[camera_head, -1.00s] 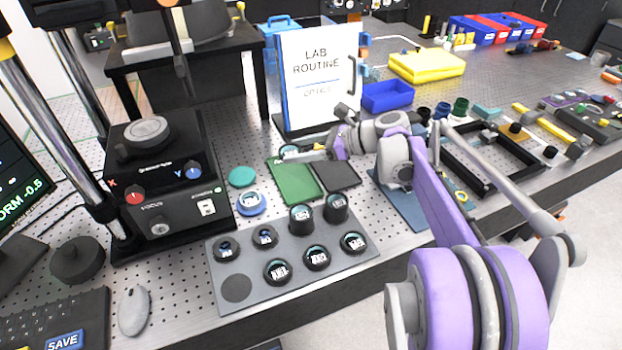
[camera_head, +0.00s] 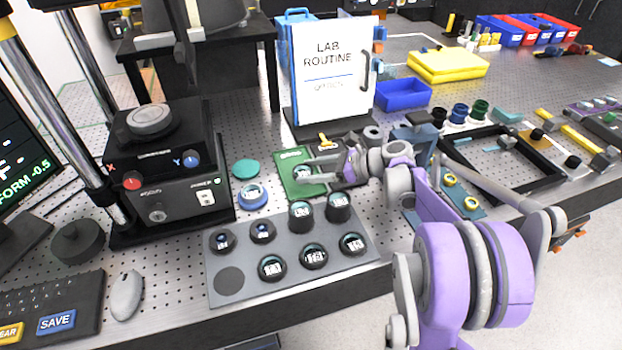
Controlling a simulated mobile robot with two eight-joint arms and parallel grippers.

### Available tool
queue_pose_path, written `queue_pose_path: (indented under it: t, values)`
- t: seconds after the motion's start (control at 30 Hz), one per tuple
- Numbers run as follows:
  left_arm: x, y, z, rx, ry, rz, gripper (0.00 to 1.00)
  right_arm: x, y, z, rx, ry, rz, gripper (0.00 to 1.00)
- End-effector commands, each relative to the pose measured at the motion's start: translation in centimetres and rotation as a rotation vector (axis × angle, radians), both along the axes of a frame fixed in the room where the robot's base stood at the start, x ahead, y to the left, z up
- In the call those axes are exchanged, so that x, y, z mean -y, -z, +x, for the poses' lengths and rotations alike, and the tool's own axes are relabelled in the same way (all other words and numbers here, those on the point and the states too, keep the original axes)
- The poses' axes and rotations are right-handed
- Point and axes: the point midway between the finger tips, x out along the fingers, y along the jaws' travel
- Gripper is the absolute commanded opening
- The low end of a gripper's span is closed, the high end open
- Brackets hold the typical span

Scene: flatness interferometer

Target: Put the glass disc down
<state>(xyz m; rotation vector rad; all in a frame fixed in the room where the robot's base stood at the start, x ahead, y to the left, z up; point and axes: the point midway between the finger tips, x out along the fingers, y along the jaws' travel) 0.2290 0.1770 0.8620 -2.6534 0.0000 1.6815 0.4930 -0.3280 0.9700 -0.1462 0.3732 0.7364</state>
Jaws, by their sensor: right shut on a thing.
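My right gripper (camera_head: 308,172) is over the green pad (camera_head: 290,155), shut on a small glass disc (camera_head: 302,173) with a pale label. The disc is between the fingertips; I cannot tell whether it touches the pad. A grey plate (camera_head: 285,225) in front carries several dark-ringed, labelled discs, and its front-left round spot (camera_head: 230,281) is bare. Another labelled piece sits in a blue ring (camera_head: 253,199) left of the pad. The instrument stage (camera_head: 150,119) at left has a bare round top. My left gripper is not in view.
A teal round piece (camera_head: 246,168) lies left of the pad. The "LAB ROUTINE" board (camera_head: 328,75) stands behind it. A blue bin (camera_head: 403,94), a yellow block (camera_head: 447,65) and a black frame (camera_head: 545,180) are to the right. A mouse (camera_head: 126,295) and keyboard lie front left.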

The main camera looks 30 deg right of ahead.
Motion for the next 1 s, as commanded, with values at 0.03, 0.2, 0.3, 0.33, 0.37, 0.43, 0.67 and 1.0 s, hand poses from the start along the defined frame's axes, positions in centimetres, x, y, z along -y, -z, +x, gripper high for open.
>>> queue_pose_path:
  t: [0.03,0.2,0.3,0.33,0.37,0.43,0.67,1.0]
  values:
    - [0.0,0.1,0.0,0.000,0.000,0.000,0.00,0.0,0.8,0.0,0.000,0.000,0.000,0.01]
    - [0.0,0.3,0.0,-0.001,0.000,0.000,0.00,0.0,2.9,0.0,0.000,0.001,0.000,0.01]
    - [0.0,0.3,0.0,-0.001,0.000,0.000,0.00,0.0,3.0,0.0,0.000,0.001,0.000,0.01]
    - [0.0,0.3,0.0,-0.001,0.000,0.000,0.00,0.0,3.0,0.0,0.000,0.001,0.000,0.01]
    - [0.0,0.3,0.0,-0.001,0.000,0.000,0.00,0.0,3.0,0.0,0.000,0.001,0.000,0.01]
    - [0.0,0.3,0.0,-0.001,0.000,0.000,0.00,0.0,3.0,0.0,0.000,0.001,0.000,0.01]
    - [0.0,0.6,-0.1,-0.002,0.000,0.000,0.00,0.0,3.3,0.0,0.000,0.000,0.000,0.80]
    - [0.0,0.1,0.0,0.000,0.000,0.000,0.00,0.0,2.7,0.0,0.000,0.000,0.000,0.80]
